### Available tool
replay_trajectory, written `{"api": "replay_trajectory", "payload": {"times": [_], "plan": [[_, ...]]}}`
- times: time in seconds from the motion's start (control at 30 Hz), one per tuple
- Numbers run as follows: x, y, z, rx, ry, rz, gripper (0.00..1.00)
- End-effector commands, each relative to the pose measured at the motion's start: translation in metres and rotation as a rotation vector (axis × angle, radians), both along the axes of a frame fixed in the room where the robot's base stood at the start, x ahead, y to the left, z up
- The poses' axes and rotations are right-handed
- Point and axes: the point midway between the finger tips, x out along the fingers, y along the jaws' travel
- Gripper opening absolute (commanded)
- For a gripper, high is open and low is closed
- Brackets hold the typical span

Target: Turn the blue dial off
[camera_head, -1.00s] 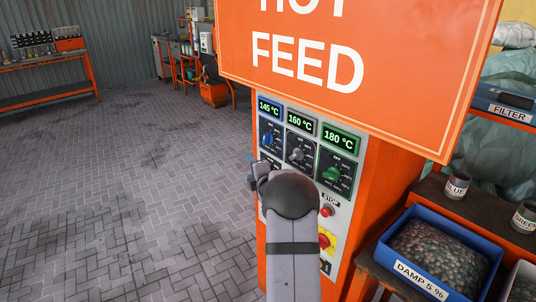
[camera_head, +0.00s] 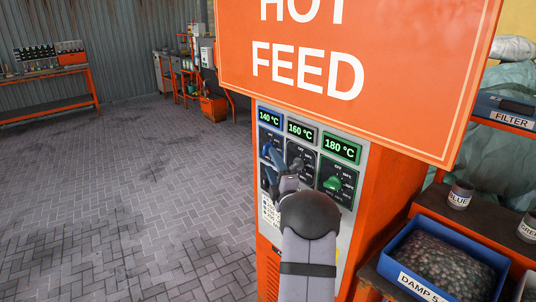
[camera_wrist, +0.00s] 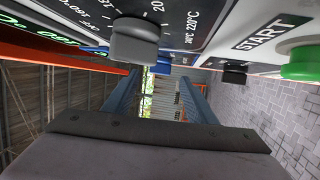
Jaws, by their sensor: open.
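The blue dial (camera_head: 266,150) is the leftmost of the three dials on the control panel, under a display (camera_head: 270,118) reading 140 °C. My gripper (camera_head: 272,162) is in front of its lower part and hides some of it. In the wrist view my gripper (camera_wrist: 160,80) has its two blue fingers apart, with nothing held between them. The blue dial (camera_wrist: 161,65) shows there near the fingertips, partly behind the grey dial (camera_wrist: 135,42). I cannot tell whether a finger touches it. Its pointer setting is not readable.
The grey dial (camera_head: 298,160) and green dial (camera_head: 333,183) are close on the right, under displays reading 160 °C and 180 °C. A large orange HOT FEED sign (camera_head: 350,65) overhangs the panel. A green START button (camera_wrist: 302,62) shows in the wrist view. Open floor lies left.

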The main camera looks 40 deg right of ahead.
Motion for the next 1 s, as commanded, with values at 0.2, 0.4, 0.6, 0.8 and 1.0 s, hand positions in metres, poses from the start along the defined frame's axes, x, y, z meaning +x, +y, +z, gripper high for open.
{"api": "replay_trajectory", "payload": {"times": [0.2, 0.4, 0.6, 0.8, 1.0], "plan": [[0.024, -0.009, 0.008, 0.0, 0.0, 0.002, 0.52], [0.039, -0.016, 0.01, 0.001, 0.001, 0.001, 0.52], [0.046, -0.019, 0.011, 0.0, 0.0, 0.001, 0.52], [0.046, -0.019, 0.01, 0.0, 0.001, 0.001, 0.52], [0.046, -0.019, 0.01, 0.0, 0.001, 0.001, 0.25]]}}
